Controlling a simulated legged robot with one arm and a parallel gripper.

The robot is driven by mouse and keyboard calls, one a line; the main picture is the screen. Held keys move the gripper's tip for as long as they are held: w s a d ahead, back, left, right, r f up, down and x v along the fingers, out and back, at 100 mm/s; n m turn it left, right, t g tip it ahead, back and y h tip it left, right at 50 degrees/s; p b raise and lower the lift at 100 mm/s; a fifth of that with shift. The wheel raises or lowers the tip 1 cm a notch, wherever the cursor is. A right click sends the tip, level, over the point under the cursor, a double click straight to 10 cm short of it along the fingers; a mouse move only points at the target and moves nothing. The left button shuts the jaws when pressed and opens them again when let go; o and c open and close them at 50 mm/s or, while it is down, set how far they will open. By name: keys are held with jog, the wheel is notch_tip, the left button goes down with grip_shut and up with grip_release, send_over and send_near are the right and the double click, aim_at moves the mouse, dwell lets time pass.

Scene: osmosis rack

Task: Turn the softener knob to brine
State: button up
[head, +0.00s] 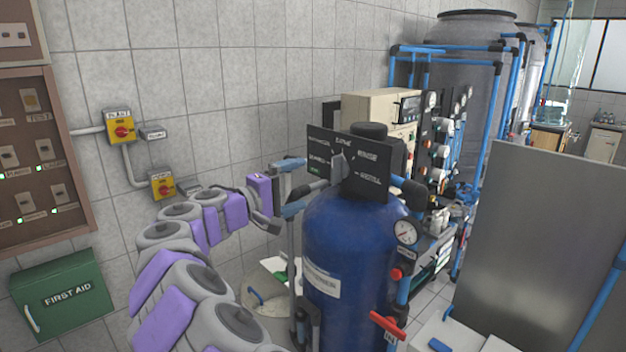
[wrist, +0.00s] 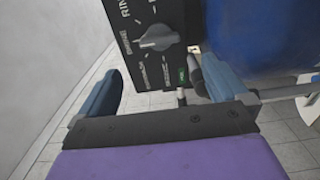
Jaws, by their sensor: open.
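The blue softener tank (head: 345,250) carries a black dial panel (head: 375,187) with position labels around a grey knob (head: 342,163). In the head view, the label at the top of the panel seems to read BRINE. In the wrist view, the knob (wrist: 158,38) shows a raised ridge lying roughly left to right, towards a small label at the left; I cannot tell which end points. My gripper (head: 283,192) is left of the panel in the head view. In the wrist view its two blue-grey fingers (wrist: 160,70) are wide apart, with the knob beyond them, untouched.
A pressure gauge (head: 406,232) and a red-handled valve (head: 388,325) are on the tank's right side. A grey metal panel (head: 545,250) stands at the right. Yellow switch boxes (head: 121,126) and a green first aid box (head: 65,297) are on the left wall.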

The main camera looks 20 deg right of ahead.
jog(key=v, duration=0.6)
jog(key=s+d+f+m+g+y+b, duration=0.1)
jog(key=s+d+f+m+g+y, duration=0.2)
jog(key=s, duration=0.4)
jog(key=s+d+f+g+y+b, duration=0.1)
jog(key=s+d+f, duration=0.2)
jog(key=s+d, duration=0.35)
jog(key=s+d+f+m+g+y+b, duration=0.1)
jog(key=s+d+f+m+g+y, duration=0.2)
jog(key=s, duration=0.4)
jog(key=s+a+f+n+y+b, duration=0.1)
jog(key=s+a+f+y, duration=0.4)
jog(key=s+f, duration=0.5)
jog(key=s+a+f+n+g+y+b, duration=0.1)
jog(key=s+a+f+y, duration=0.4)
jog(key=s+a+f, duration=0.5)
jog(key=s+f, duration=0.1)
jog(key=s, duration=0.2)
jog(key=shift+s+a+b, duration=0.15)
jog(key=shift+a+b, duration=0.05)
jog(key=shift+b, duration=0.1)
jog(key=shift+d+f, duration=0.1)
jog(key=shift+c, duration=0.2)
